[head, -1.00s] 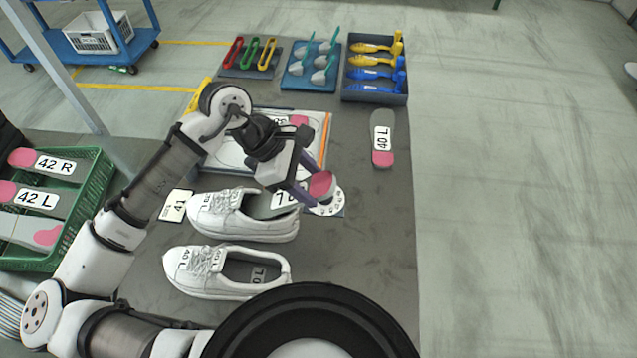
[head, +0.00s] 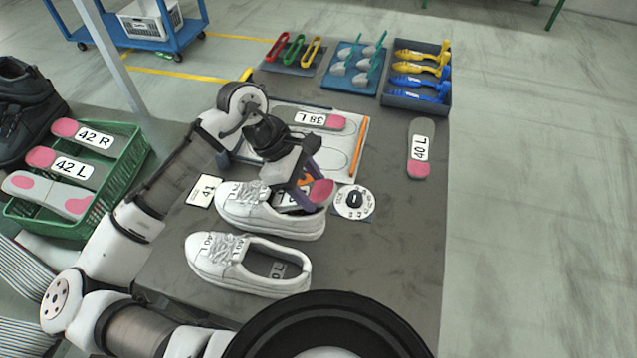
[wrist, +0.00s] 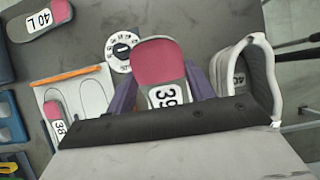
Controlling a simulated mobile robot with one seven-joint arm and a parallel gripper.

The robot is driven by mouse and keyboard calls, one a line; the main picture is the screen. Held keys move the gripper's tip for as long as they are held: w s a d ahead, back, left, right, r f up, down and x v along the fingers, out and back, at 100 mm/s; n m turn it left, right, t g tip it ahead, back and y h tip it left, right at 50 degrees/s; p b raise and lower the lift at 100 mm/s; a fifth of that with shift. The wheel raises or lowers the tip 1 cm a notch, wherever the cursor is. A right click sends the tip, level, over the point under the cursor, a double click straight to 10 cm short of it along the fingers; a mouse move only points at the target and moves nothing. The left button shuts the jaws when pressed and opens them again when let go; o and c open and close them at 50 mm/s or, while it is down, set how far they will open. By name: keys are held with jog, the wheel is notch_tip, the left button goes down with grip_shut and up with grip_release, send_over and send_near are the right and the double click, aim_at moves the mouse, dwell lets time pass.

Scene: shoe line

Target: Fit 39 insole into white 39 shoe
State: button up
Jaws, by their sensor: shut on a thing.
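My gripper (head: 308,192) is shut on the 39 insole, a grey insole with a pink end (head: 321,191) and a 39 label that reads clearly in the wrist view (wrist: 158,68). The insole's grey end is at the opening of the rear white shoe (head: 268,215), and its pink end sticks up and out toward the right. How deep it reaches is hidden by my gripper and the shoe's side. I cannot read the rear shoe's tongue label. A second white shoe (head: 245,263), marked 40 L, lies in front with an insole inside; it also shows in the wrist view (wrist: 262,80).
A white dial (head: 354,203) lies right of the rear shoe, and a 41 card (head: 204,191) to its left. A 38 L insole (head: 320,120) lies on an outline board; a 40 L insole (head: 421,149) lies at right. A green crate (head: 120,178) stands left. The table's right front is clear.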

jog(key=shift+y, duration=0.4)
jog(key=shift+w+a+f, duration=0.15)
jog(key=shift+a+f, duration=0.1)
jog(key=shift+a, duration=0.5)
jog(key=shift+w+a+f, duration=0.15)
jog(key=shift+a+f, duration=0.15)
jog(key=shift+a, duration=0.4)
jog(key=shift+w+a+f, duration=0.15)
jog(key=shift+a+f, duration=0.1)
jog(key=shift+a, duration=0.5)
jog(key=shift+s+d+f+y+b, duration=0.1)
jog(key=shift+f+y+b, duration=0.25)
jog(key=shift+f, duration=0.35)
jog(key=o, duration=1.1)
jog(key=shift+f, duration=0.1)
jog(key=shift+c, duration=0.2)
jog(key=shift+r+p, duration=0.25)
jog(key=shift+p, duration=0.05)
jog(key=shift+r+p, duration=1.35)
jog(key=shift+p, duration=0.35)
